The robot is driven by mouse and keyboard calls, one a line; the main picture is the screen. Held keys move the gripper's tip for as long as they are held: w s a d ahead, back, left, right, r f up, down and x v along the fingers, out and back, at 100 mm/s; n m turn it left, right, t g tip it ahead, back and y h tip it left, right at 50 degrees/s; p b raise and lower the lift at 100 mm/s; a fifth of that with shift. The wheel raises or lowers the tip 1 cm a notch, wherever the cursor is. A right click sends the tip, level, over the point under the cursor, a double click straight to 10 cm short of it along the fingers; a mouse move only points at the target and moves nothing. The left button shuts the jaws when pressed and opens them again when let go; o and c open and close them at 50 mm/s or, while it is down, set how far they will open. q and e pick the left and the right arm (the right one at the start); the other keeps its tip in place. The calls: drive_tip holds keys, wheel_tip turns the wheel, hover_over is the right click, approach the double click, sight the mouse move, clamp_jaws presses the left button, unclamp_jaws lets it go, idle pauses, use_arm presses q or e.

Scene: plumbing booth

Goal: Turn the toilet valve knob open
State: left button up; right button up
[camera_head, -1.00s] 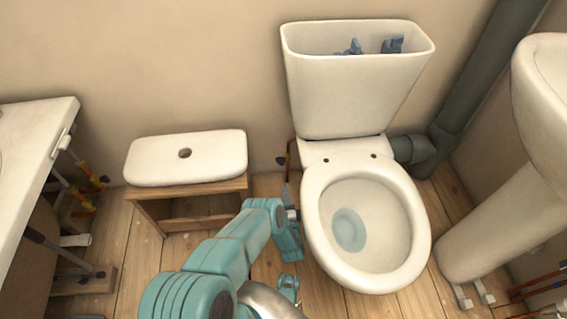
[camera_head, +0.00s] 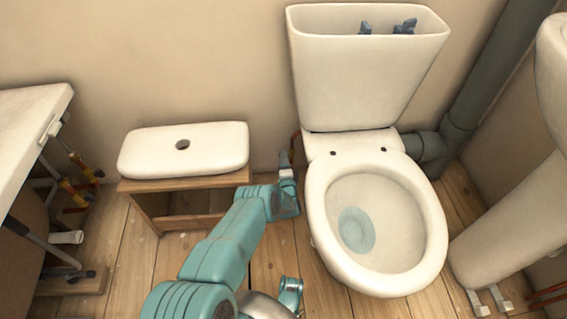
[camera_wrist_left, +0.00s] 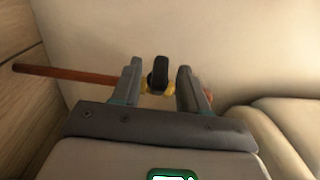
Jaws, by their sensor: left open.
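The valve's black knob (camera_wrist_left: 158,72) shows in the left wrist view, on a brass-yellow valve body (camera_wrist_left: 146,89) with a copper pipe (camera_wrist_left: 65,74) running left. My left gripper (camera_wrist_left: 159,78) is open, with one finger on each side of the knob. I cannot tell whether either finger touches it. In the head view my left gripper (camera_head: 285,160) is low beside the left of the toilet (camera_head: 365,85), near the wall. The knob is hidden there, and only a bit of pipe (camera_head: 295,143) shows. My right gripper is not in view.
A wooden stool (camera_head: 150,205) with a white lid (camera_head: 215,146) stands left of my arm. The toilet bowl (camera_head: 432,225) is close on the right. A sink pedestal (camera_head: 505,215) and a grey drainpipe (camera_head: 485,85) stand farther right. A white counter (camera_head: 35,110) is at the far left.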

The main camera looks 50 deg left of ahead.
use_arm(q)
clamp_jaws()
drive_tip(key=shift+r, duration=0.1)
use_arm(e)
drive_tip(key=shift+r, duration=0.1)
